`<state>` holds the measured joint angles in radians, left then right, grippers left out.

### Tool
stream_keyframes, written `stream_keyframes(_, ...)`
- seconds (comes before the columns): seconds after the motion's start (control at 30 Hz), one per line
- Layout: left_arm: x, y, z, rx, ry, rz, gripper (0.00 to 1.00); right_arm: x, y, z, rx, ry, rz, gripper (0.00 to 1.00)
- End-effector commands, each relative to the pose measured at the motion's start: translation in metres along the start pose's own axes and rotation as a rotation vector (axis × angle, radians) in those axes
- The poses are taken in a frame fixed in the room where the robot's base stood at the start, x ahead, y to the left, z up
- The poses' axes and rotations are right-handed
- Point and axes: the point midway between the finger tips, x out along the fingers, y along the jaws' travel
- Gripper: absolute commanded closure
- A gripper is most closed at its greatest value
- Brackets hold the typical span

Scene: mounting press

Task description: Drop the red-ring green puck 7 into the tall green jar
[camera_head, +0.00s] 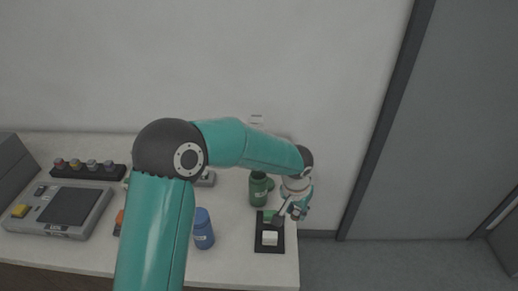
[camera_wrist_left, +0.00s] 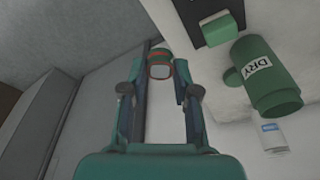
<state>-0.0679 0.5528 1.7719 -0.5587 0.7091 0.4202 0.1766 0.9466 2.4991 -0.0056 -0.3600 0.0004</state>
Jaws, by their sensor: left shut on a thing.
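The puck (camera_wrist_left: 160,64) shows between my left fingertips in the wrist view, with a red-orange ring, green edge and pale face; its number cannot be read. My left gripper (camera_wrist_left: 160,88) is shut on it. In the head view the left gripper (camera_head: 297,208) is at the right end of the table, right of the green jar and above the black mat's right side. The green jar (camera_head: 259,190) stands upright on the table behind the mat. In the wrist view the jar (camera_wrist_left: 266,80) carries a "DRY" label. My right gripper is not in view.
A black mat (camera_head: 262,247) with a pale block (camera_head: 270,238) lies in front of the jar. A blue jar (camera_head: 203,230) stands left of the mat. Farther left are a grey device (camera_head: 60,212) and a dark rack (camera_head: 88,171) of several coloured pucks. The table ends just right of the mat.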

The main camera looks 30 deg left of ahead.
Motion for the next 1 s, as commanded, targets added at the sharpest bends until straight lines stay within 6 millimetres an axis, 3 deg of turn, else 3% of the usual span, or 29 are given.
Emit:
stream_keyframes(0.27,-0.019,-0.048,-0.029,0.186,0.005,0.039,0.92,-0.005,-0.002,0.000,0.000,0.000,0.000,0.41)
stream_keyframes(0.63,-0.070,-0.136,-0.063,0.712,0.004,0.146,0.92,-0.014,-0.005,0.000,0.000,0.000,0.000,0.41)
stream_keyframes(0.8,-0.088,-0.157,-0.067,0.898,0.002,0.184,0.92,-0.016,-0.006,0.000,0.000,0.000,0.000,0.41)
stream_keyframes(1.0,-0.094,-0.165,-0.068,0.976,0.000,0.199,0.92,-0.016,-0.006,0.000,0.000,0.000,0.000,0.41)
